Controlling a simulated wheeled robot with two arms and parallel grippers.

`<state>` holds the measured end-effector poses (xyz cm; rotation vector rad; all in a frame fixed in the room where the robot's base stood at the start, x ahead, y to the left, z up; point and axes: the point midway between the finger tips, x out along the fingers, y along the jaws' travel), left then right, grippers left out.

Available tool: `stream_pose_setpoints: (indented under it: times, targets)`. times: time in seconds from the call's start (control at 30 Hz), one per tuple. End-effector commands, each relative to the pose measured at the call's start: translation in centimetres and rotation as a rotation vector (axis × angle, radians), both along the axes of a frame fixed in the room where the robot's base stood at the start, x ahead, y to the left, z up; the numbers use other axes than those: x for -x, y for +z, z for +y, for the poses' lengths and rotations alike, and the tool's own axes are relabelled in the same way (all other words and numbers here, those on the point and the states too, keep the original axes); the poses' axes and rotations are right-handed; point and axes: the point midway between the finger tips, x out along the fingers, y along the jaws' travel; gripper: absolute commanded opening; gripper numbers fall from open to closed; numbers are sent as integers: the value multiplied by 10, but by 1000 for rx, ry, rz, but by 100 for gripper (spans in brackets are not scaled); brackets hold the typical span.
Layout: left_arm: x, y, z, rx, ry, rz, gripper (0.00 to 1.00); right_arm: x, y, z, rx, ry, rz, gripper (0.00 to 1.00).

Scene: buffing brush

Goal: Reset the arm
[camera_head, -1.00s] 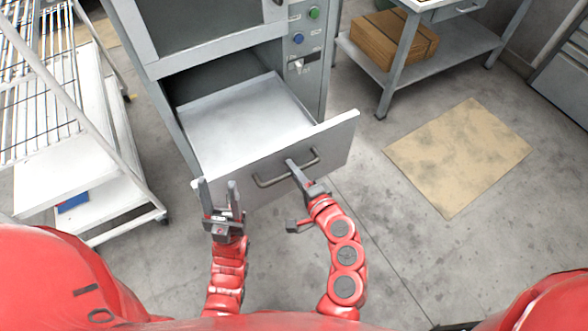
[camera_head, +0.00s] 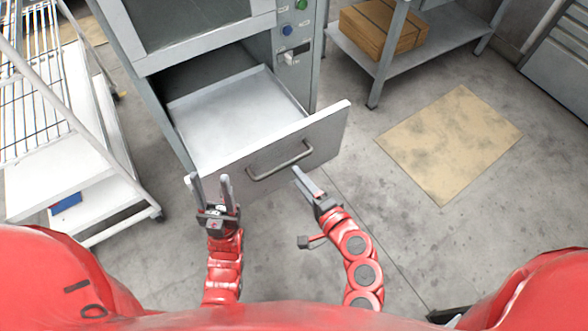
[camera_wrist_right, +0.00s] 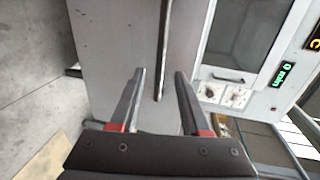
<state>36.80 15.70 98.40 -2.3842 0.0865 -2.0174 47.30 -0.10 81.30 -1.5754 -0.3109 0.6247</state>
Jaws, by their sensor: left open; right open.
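My left gripper (camera_head: 211,188) is open and empty, with its fingers pointing up in front of the left end of the drawer front. My right gripper (camera_head: 303,182) is open, just below and right of the drawer handle (camera_head: 280,161). In the right wrist view its fingers (camera_wrist_right: 158,88) are spread apart, and the handle (camera_wrist_right: 163,50) shows beyond and between them; nothing appears held. The drawer (camera_head: 240,112) is pulled out of the grey machine and its visible bottom is bare.
A white wire-rack cart (camera_head: 75,190) stands at the left. A grey table with a brown box (camera_head: 382,30) on its lower shelf stands at the back right. A tan mat (camera_head: 450,142) lies on the floor, with open floor around it.

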Motion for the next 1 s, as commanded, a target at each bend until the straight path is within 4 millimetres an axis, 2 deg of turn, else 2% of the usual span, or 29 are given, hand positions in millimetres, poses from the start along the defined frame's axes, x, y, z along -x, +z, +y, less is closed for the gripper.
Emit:
stream_pose_setpoints:
  times: [0.6, 0.73, 0.87, 1.0]
  targets:
    - [0, 1, 0, 0, 0, 0, 50, 4, 1, -2, 0, 1, -1, 46]
    - [0, 1, 0, 0, 0, 0, 50, -2, -3, -7, 21, -25, -7, 46]
    - [0, 2, 0, 0, 0, 0, 50, -21, -12, -29, 103, -138, -42, 46]
    - [0, 2, 0, 0, 0, 0, 50, -46, -20, -71, 256, -322, -121, 46]
